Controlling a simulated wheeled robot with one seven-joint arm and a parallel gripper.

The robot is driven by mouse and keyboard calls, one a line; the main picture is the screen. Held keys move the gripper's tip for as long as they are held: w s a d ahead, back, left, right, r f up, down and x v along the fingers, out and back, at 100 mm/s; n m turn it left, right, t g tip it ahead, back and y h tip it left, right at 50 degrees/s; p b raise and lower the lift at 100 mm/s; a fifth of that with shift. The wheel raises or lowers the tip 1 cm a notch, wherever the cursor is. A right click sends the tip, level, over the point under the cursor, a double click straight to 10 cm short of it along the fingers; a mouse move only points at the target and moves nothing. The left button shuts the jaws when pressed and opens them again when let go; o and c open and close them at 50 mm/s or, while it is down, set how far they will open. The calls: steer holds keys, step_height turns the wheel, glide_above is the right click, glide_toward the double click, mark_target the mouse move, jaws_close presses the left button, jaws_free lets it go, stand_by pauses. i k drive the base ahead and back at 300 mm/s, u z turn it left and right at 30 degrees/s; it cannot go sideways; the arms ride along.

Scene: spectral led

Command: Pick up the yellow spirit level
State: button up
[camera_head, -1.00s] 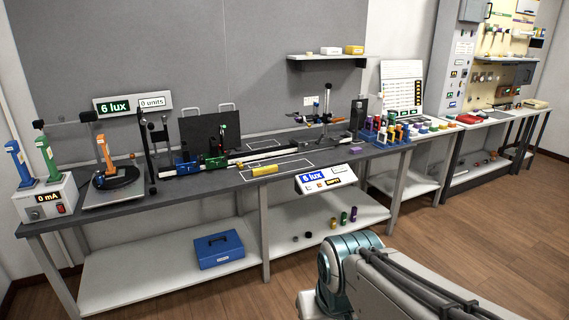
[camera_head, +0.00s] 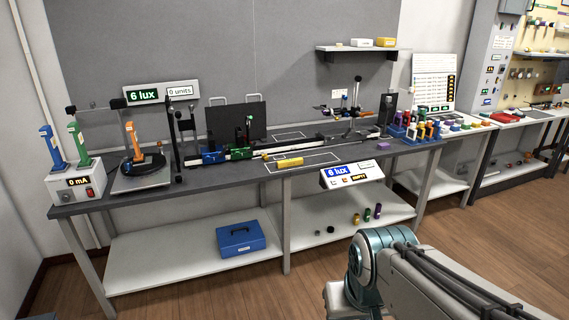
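A small yellow bar (camera_head: 290,162), which looks like the yellow spirit level, lies flat near the front edge of the grey bench top, inside a white outlined rectangle. It is left of and above the tilted "6 lux" display panel (camera_head: 352,174). Nothing touches it that I can see. Part of my arm shows at the lower right, well in front of the bench. My gripper's fingers are not in view.
The grey workbench (camera_head: 228,183) holds an optical rail with blue and green mounts behind the bar. A power box (camera_head: 78,186) and turntable stand left. Coloured pieces crowd the right end. A blue case (camera_head: 241,238) sits on the lower shelf. Wooden floor in front is clear.

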mark_target(300, 161)
steer(key=u, duration=0.25)
steer(key=i, duration=0.65)
steer(key=u, duration=0.5)
steer(key=i, duration=1.55)
steer(key=z, duration=0.95)
steer(key=i, duration=0.7)
steer(key=z, duration=0.5)
